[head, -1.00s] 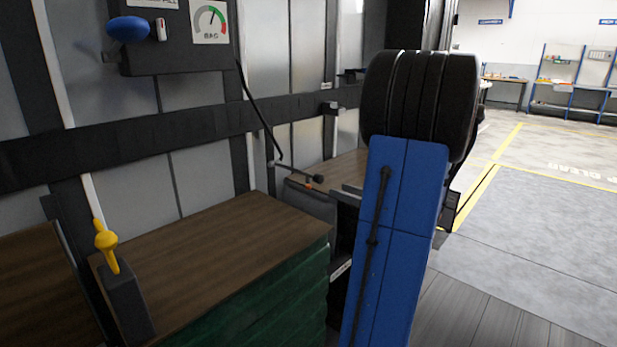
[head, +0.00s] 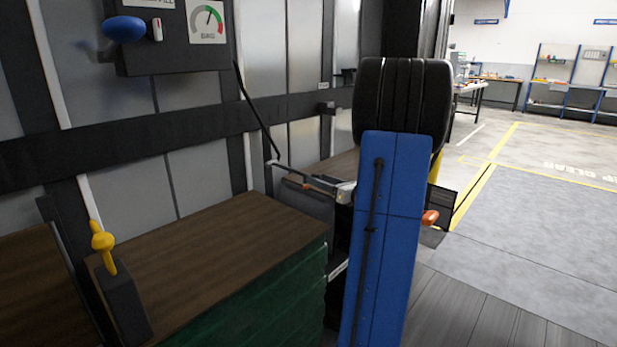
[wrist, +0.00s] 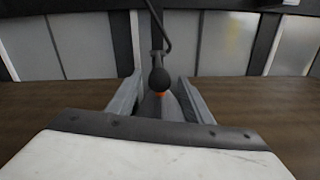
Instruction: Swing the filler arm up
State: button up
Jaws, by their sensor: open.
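The filler arm (head: 292,171) is a thin grey bar low by the wall, joined to a black hose (head: 258,118) hanging from the gauge box. My gripper (wrist: 158,88) is open, one grey finger on each side of the knob, with gaps showing. In the head view my gripper is small and partly hidden behind my blue arm, at the bar's right end.
The gauge box (head: 180,38) with a blue knob (head: 124,29) hangs at upper left. A yellow lever (head: 103,243) stands on a dark post beside a wood-topped green block (head: 225,300). An orange piece (head: 430,217) shows right of my arm. Floor at right is clear.

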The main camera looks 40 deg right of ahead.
aim_at(308, 175)
jog(key=w, duration=0.6)
jog(key=shift+w+a, duration=0.2)
jog(key=shift+c, duration=0.3)
grip_shut()
jog(key=shift+r, duration=0.15)
